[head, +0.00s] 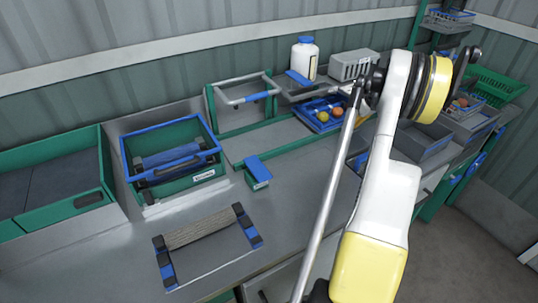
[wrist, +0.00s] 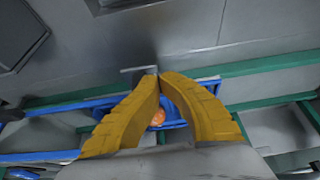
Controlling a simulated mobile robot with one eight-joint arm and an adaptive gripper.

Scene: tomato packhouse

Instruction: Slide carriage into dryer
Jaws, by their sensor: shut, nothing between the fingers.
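My gripper (wrist: 158,74) is shut and empty, its two yellow fingers meeting at the tips in the wrist view. A blue tray (wrist: 60,105) shows behind and on both sides of the fingers, with an orange tomato between them. Which part is the dryer is unclear; a green-sided frame with a grey bar (head: 240,101) stands left of the tray.
A green bin with a blue rim (head: 124,150) and a brush roller frame (head: 208,240) stand to the left. A blue-topped block (head: 257,170) sits by the rails' left end. A white bottle (head: 304,58) and grey slotted box (head: 349,66) stand behind. The front worktop is partly clear.

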